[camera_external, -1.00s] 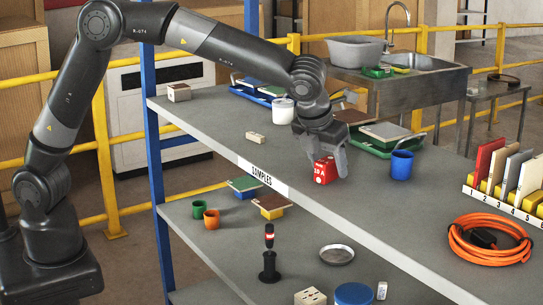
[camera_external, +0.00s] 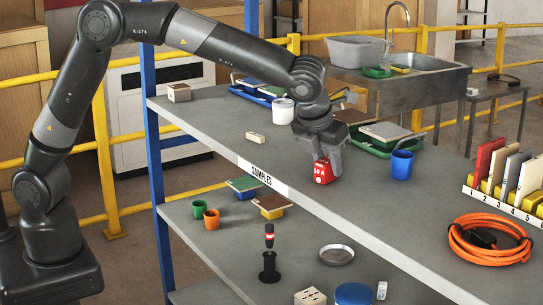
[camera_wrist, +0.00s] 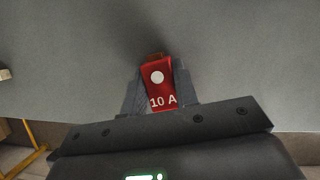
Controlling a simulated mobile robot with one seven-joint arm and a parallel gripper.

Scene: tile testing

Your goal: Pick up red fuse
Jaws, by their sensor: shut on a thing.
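The red fuse (camera_external: 324,171) is a small red block with white marking, near the front edge of the upper shelf (camera_external: 220,125). My gripper (camera_external: 327,166) points down and is shut on it. In the wrist view the red fuse (camera_wrist: 158,85) sits between the two grey fingers of my gripper (camera_wrist: 159,92), with a white dot and "10 A" on its face. Whether its underside touches the shelf is hard to tell.
A blue cup (camera_external: 401,164) stands to the right of my gripper. A green tray (camera_external: 385,139) with tiles and a white cup (camera_external: 283,111) are behind. A beige block (camera_external: 255,136) lies to the left. An orange cable coil (camera_external: 489,239) and a tile rack (camera_external: 505,195) are at right.

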